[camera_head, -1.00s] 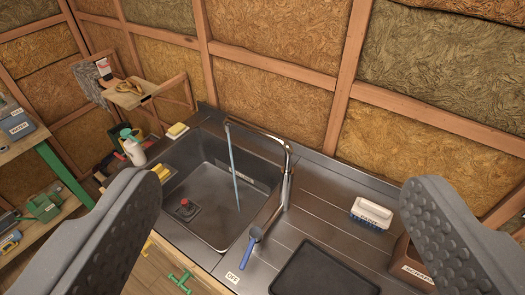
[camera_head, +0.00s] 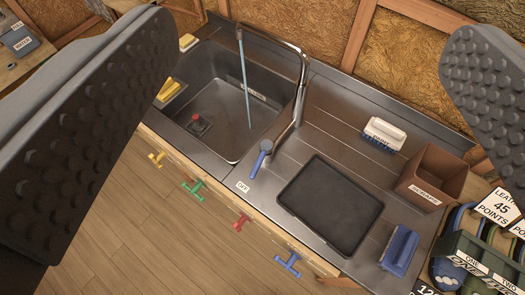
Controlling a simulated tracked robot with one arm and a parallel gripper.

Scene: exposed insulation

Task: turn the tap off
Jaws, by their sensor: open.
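The chrome tap (camera_head: 299,88) stands at the right edge of the dark sink basin (camera_head: 222,118), its spout reaching left over it. A thin stream of water (camera_head: 245,85) runs from the spout into the basin. A lever with a blue grip (camera_head: 262,155) sits in front of the tap's base, pointing toward the front edge, near a white OFF label (camera_head: 243,187). My gripper (camera_head: 312,42) is open, its two grey studded fingers wide apart at the left and right of the view. Nothing is between them at close range; the tap and lever lie beyond, untouched.
A black tray (camera_head: 330,206) lies on the drainboard. A white brush (camera_head: 384,133), a brown box (camera_head: 432,176) and a blue brush (camera_head: 400,250) stand to its right. Coloured handles (camera_head: 240,222) stick out along the cabinet front. Wooden floor (camera_head: 150,240) is clear in front.

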